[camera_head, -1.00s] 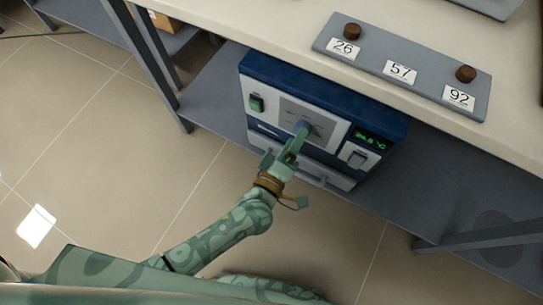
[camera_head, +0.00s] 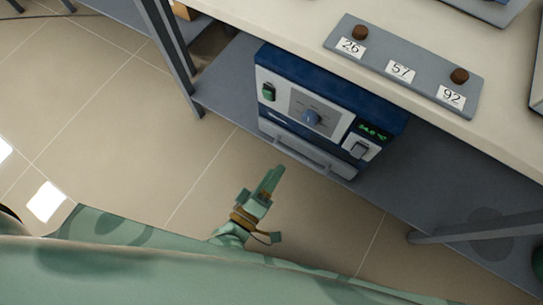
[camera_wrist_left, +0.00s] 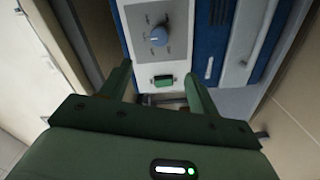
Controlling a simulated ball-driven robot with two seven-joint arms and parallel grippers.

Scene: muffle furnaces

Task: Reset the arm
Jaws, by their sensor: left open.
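My left gripper (camera_head: 271,180) is green and hangs over the tiled floor in front of the furnace, apart from it. In the left wrist view its two fingers (camera_wrist_left: 157,80) stand apart with nothing between them. The knob also shows in the left wrist view (camera_wrist_left: 158,36). My right gripper is not in view.
A grey tray (camera_head: 376,59) on the white tabletop (camera_head: 290,12) carries labels 26, 57 and 92, with brown pieces beside 26 and 92. Grey table legs (camera_head: 172,60) stand left and right of the furnace. The floor at left is clear.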

